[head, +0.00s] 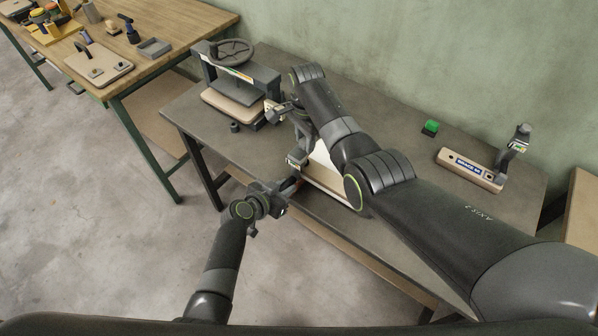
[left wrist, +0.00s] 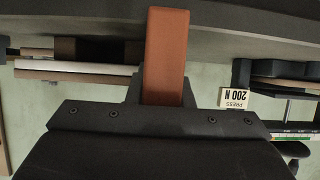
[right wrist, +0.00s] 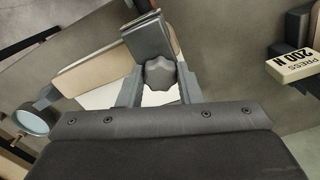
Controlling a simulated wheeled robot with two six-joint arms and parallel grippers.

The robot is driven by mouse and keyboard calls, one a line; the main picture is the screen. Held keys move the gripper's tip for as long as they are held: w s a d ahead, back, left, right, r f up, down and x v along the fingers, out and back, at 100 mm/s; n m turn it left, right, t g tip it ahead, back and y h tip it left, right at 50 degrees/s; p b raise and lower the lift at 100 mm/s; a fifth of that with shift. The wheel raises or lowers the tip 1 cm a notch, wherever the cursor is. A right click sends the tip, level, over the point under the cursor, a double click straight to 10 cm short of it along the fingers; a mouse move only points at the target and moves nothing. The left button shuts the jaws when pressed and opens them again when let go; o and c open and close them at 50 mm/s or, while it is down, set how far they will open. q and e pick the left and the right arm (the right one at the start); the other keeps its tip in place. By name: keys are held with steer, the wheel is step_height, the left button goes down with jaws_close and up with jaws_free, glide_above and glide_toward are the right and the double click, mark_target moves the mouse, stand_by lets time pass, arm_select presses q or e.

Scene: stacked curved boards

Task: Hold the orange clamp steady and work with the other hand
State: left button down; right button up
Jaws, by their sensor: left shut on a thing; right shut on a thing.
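The orange clamp bar (left wrist: 166,55) runs upright between my left gripper's fingers in the left wrist view. My left gripper (head: 286,198) is shut on it at the front edge of the dark table. In the right wrist view my right gripper (right wrist: 159,90) is shut on a grey lobed knob (right wrist: 160,73). A grey metal block (right wrist: 148,38) and the edge of a tan curved board (right wrist: 100,68) lie just beyond the knob. In the head view my right arm hides most of the clamping spot; part of a pale board (head: 325,160) shows beside it.
A press with a handwheel (head: 230,52) stands at the table's back left. Its "PRESS 200 N" label (right wrist: 293,66) is close by on the right. A green block (head: 430,128) and a tan board with a small stand (head: 470,168) sit at right. A wooden bench (head: 150,30) holds tools.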

stand_by(0.3)
steer(key=shift+m, duration=1.1)
steer(key=shift+m, duration=0.9)
steer(key=shift+d, duration=0.1)
steer(key=shift+m, duration=0.9)
steer(key=shift+m, duration=0.9)
